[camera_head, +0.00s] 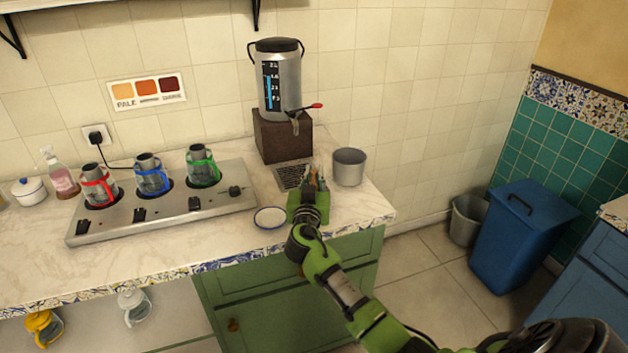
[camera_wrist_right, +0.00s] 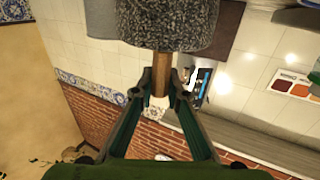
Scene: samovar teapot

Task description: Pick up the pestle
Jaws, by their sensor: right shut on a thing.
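The pestle shows in the right wrist view as a thick speckled grey head (camera_wrist_right: 165,25) on a wooden handle (camera_wrist_right: 162,75). The fingers of my right gripper (camera_wrist_right: 162,92) are closed on the handle from both sides, with the head beyond the fingertips. In the head view my right gripper (camera_head: 316,180) is over the front right of the counter, between the small plate and the grey pot. The pestle cannot be made out clearly there, as the gripper is small and hides it. My left gripper is in neither view.
A small blue-rimmed plate (camera_head: 270,217) lies left of the gripper and a grey pot (camera_head: 349,166) stands right. Behind are a drip grate (camera_head: 290,176) and a metal urn (camera_head: 281,90) on a brown block (camera_head: 282,138). A burner plate (camera_head: 160,212) holds several jugs.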

